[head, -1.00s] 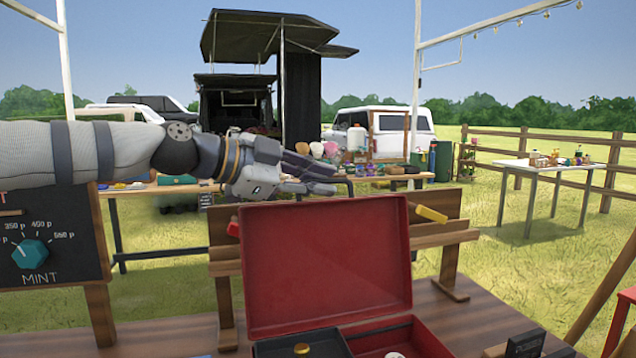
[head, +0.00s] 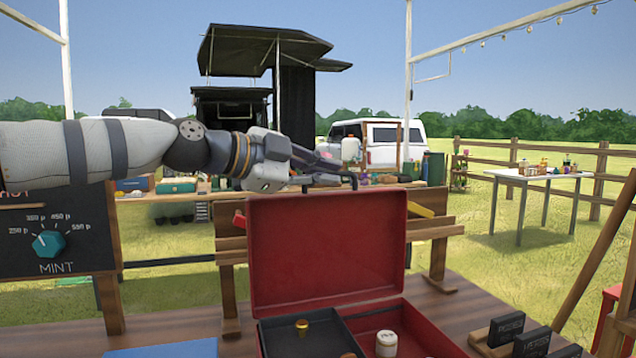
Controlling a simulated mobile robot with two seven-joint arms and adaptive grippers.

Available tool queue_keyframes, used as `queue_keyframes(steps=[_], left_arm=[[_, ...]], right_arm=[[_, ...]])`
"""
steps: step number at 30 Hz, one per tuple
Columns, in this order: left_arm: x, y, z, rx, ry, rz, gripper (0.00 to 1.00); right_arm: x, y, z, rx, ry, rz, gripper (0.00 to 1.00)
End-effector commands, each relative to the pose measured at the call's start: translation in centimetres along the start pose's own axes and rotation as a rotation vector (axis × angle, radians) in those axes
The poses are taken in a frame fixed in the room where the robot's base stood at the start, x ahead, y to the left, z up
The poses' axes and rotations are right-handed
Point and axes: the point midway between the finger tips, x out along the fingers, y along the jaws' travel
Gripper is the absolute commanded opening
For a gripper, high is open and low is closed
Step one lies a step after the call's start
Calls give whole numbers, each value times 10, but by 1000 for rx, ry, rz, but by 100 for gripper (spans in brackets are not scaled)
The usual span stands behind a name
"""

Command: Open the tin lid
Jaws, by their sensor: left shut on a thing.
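The red tin (head: 412,322) stands on the wooden table at the bottom of the head view. Its red lid (head: 328,255) is up, standing nearly upright at the back of the tin. A dark tray section with a small gold piece (head: 302,325) and a red section with a white-topped container (head: 386,343) show inside. My left gripper (head: 345,177) is at the lid's top edge, shut on it; the exact contact is hard to see. My right gripper is not in view.
A dark price board with a blue dial (head: 47,243) stands at left. Small dark signs (head: 507,327) stand at the front right. A wooden rack (head: 436,229) is behind the lid. A blue item (head: 160,348) lies front left.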

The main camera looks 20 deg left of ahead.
Motion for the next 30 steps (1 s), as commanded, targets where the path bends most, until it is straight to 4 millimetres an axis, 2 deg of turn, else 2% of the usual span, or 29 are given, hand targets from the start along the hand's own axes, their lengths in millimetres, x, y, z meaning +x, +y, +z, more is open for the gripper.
queue_keyframes(steps=[12, 13, 14, 23, 26, 30], left_arm=[[-1, -1, 0, 25, -3, -11, 0], [-1, -1, 0, 25, -3, -11, 14], [-1, -1, 0, 25, -3, -11, 16], [-3, -1, 0, 25, -2, -11, 16], [-15, -2, 0, 26, -2, -13, 16], [-53, -3, -1, 26, -1, -16, 16]], right_arm=[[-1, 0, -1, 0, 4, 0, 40], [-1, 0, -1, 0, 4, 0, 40], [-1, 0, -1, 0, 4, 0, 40], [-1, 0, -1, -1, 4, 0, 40], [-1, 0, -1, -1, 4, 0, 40], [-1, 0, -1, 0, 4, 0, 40]])
